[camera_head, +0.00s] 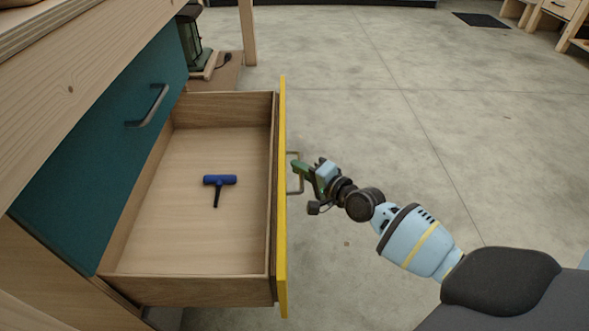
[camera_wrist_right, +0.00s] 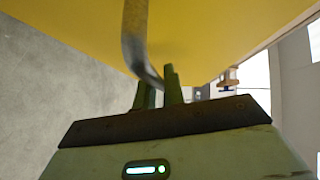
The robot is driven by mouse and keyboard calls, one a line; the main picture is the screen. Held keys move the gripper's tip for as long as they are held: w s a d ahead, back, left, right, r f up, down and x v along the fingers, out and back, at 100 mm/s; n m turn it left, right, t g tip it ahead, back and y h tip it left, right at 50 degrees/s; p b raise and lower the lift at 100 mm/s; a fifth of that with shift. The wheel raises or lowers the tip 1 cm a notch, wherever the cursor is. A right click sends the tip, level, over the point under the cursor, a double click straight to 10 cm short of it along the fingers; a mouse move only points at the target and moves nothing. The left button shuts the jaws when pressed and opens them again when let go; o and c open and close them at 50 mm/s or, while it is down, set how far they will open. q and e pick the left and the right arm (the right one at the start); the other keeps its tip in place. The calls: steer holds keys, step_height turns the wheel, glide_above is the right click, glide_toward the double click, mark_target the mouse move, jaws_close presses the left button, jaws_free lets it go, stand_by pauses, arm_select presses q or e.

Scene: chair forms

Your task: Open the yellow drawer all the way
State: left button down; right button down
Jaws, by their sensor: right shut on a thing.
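The yellow drawer (camera_head: 282,200) stands far out from the workbench in the head view, with its wooden inside showing. Its yellow front also fills the top of the right wrist view (camera_wrist_right: 215,35). The drawer's metal handle (camera_head: 291,186) sticks out from the front and shows close up in the right wrist view (camera_wrist_right: 134,40). My right gripper (camera_head: 300,167) is at the handle, shut on it; its green fingers (camera_wrist_right: 160,85) are by the bar in the right wrist view. A blue-headed T-shaped tool (camera_head: 219,182) lies inside the drawer. My left gripper is not in view.
A teal drawer front (camera_head: 110,145) with a grey handle (camera_head: 155,106) is on the bench at left. A lantern-like object (camera_head: 192,40) stands on a low shelf behind. The concrete floor (camera_head: 400,110) at right is open.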

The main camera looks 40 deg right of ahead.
stand_by(0.3)
steer(key=c, duration=1.5)
jaws_free()
steer(key=shift+p+v, duration=1.3)
steer(key=shift+v, duration=2.65)
steer(key=shift+d, duration=0.1)
